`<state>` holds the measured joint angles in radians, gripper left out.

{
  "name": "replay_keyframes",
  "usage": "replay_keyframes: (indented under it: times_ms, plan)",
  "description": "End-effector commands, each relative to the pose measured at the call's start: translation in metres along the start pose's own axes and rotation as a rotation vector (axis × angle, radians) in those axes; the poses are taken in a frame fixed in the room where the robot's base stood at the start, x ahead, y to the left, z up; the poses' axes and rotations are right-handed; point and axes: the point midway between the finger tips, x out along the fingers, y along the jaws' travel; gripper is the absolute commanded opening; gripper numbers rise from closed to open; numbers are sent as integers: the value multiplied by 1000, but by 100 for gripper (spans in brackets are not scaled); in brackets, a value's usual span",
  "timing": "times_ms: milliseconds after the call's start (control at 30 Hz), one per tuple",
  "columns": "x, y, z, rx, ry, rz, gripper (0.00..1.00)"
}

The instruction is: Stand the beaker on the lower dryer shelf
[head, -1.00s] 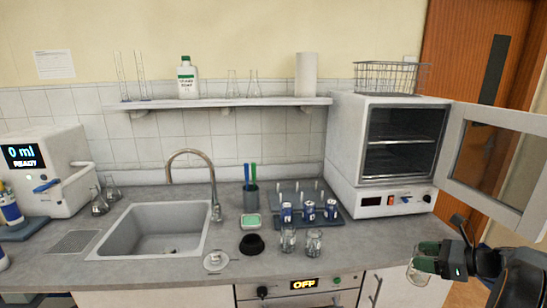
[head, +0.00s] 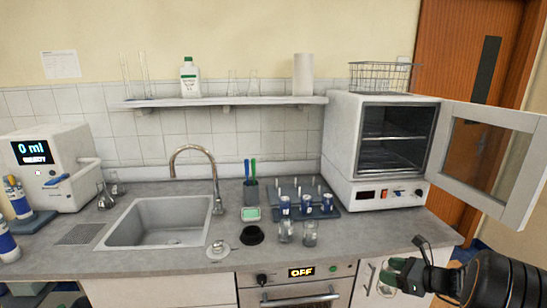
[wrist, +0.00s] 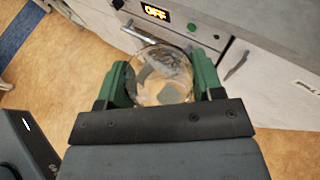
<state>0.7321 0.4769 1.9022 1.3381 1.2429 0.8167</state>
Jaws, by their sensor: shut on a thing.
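My gripper (head: 392,274) is at the lower right in the head view, in front of the counter and below its top. It is shut on a clear glass beaker (wrist: 161,72), which sits between the green fingers in the wrist view. The beaker also shows faintly in the head view (head: 385,290). The dryer (head: 340,150) is the white oven on the right of the counter, with its glass door (head: 485,165) swung open to the right. Inside, the lower shelf (head: 390,167) and an upper wire shelf (head: 395,138) look bare.
Two glass beakers (head: 310,235) stand near the counter's front edge. Behind them is a peg rack (head: 297,190) with several blue-labelled containers. A wire basket (head: 383,77) sits on the dryer. The open door juts out over the counter's right end. A sink (head: 160,222) lies left.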

Motion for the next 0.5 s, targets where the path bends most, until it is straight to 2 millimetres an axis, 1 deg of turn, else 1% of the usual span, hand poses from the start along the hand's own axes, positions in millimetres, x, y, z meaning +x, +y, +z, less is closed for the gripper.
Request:
replay_keyframes:
  times_ms: [33, 167, 200, 300, 400, 500]
  plan:
    - [15, 9, -7, 3, -1, 9, 36]
    - [52, 34, -27, 0, 1, 21, 36]
    - [65, 44, -34, -3, 1, 30, 36]
    - [94, 72, -50, -12, 2, 52, 36]
    - [115, 97, -59, -27, 2, 78, 36]
    - [130, 117, -64, -44, 1, 110, 36]
